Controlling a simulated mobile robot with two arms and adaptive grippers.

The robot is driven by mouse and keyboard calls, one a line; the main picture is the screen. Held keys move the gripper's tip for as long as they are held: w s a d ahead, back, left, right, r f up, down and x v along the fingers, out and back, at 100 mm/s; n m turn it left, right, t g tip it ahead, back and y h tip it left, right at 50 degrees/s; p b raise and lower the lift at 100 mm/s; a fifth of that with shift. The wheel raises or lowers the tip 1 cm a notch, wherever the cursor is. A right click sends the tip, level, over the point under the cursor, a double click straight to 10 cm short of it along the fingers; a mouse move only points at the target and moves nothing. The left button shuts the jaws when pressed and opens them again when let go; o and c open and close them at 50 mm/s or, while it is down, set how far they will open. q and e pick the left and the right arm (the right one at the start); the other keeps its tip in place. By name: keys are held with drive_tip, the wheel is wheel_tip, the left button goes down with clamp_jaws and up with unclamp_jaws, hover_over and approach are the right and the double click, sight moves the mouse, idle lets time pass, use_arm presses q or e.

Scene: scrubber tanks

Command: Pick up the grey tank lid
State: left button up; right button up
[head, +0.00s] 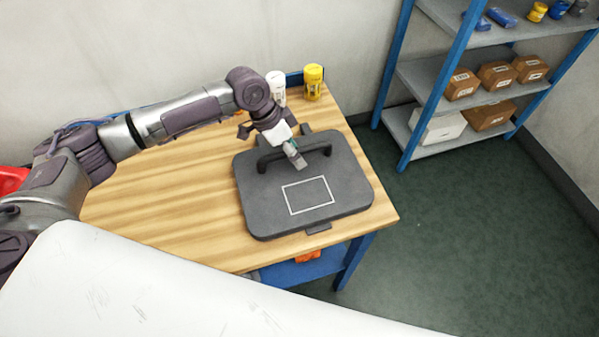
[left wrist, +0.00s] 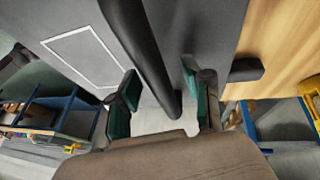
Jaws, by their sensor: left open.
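The grey tank lid (head: 250,202) lies flat on the wooden table near its right end, with a white rectangle outline on top. Its black bar handle (head: 318,149) runs across the upper part of the lid. My left gripper (head: 296,158) is over the handle, pointing down. In the left wrist view, my left gripper (left wrist: 160,95) is open, with a green-padded finger on each side of the handle (left wrist: 150,50). I cannot tell whether either finger touches it. The lid also shows in the left wrist view (left wrist: 200,25). My right gripper is in neither view.
A white bottle (head: 276,88) and a yellow container (head: 313,83) stand at the table's back edge. The wooden table (head: 140,200) is clear left of the lid. A blue-framed shelf (head: 440,75) with brown boxes (head: 497,75) stands to the right, past open floor.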

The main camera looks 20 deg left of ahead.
use_arm(q)
drive_tip(key=shift+f, duration=0.25)
idle(0.3)
clamp_jaws()
